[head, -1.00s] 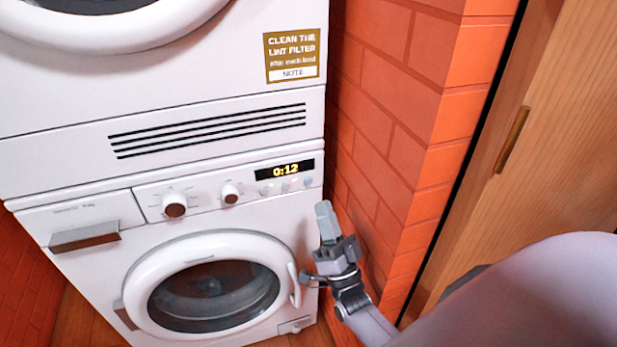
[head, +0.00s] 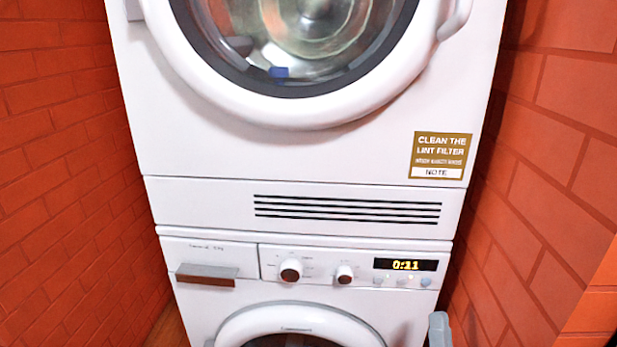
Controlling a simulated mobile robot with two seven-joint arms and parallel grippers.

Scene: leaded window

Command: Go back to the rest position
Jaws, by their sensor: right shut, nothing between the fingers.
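My right gripper (head: 439,330) shows only by its grey fingertips at the bottom edge of the head view, right of the lower machine's round door (head: 300,318). The fingers are together with nothing between them, apart from anything I can make out. The rest of my right arm is below the picture. My left gripper is not in view.
A white washing machine (head: 220,258) stands under a white dryer (head: 290,150) with a round glass door (head: 300,40). The washer display (head: 405,264) reads 0:11. Orange brick walls stand close on the left (head: 60,160) and right (head: 550,150).

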